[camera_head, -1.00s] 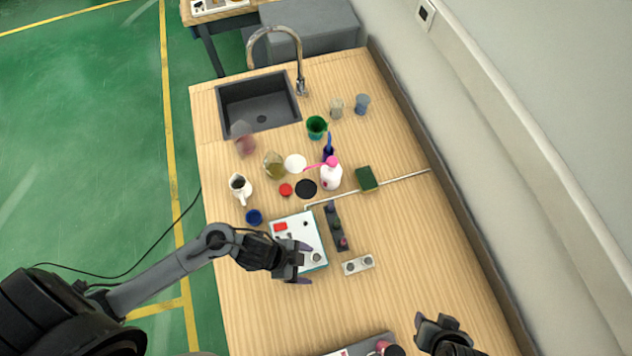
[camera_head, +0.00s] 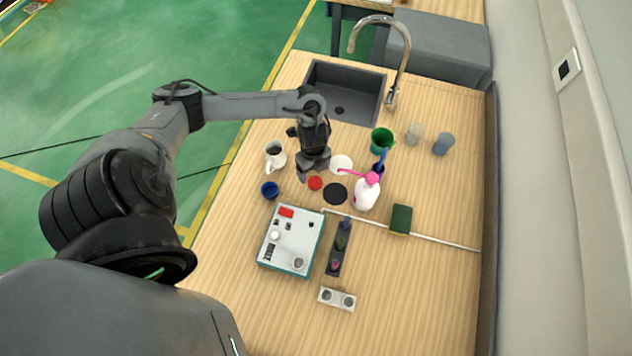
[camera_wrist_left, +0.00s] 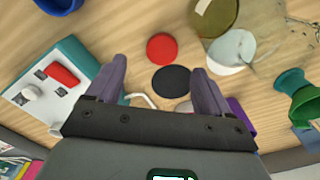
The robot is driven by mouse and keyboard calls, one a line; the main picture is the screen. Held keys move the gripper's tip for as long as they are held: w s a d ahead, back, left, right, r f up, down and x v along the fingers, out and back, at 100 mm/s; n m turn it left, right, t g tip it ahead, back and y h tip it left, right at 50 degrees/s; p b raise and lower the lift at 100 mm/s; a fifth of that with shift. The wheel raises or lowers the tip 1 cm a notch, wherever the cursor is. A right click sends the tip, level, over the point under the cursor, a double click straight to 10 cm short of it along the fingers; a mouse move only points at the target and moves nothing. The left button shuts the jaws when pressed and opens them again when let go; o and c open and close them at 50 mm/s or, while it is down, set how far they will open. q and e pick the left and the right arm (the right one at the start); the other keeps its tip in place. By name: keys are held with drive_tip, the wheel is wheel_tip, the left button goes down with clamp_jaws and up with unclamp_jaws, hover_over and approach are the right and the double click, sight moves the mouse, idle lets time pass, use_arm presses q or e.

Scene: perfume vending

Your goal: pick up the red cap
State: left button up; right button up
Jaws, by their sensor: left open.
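The red cap (camera_head: 315,183) is a small round disc lying flat on the wooden table. It also shows in the left wrist view (camera_wrist_left: 162,47), ahead of and between my left fingers. My left gripper (camera_head: 315,175) is open and empty, above the table and close to the cap on its far side in the head view. In the left wrist view its two purple fingers (camera_wrist_left: 157,75) are spread wide, with a black disc (camera_wrist_left: 171,81) below the cap. My right gripper does not show.
A white dispenser bottle with a pink pump (camera_head: 367,190), a white disc (camera_head: 341,163) and a blue cup (camera_head: 270,190) stand or lie nearby. A white pitcher (camera_head: 276,157) is left of my gripper. A white-topped device (camera_head: 291,240) lies nearer. The table's near right is clear.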

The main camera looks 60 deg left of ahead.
sight(314, 181)
use_arm(q)
drive_tip(key=shift+w+a+f, duration=0.1)
drive_tip(key=shift+w+f, duration=0.05)
drive_tip(key=shift+f, duration=3.4)
drive_tip(key=c, duration=1.1)
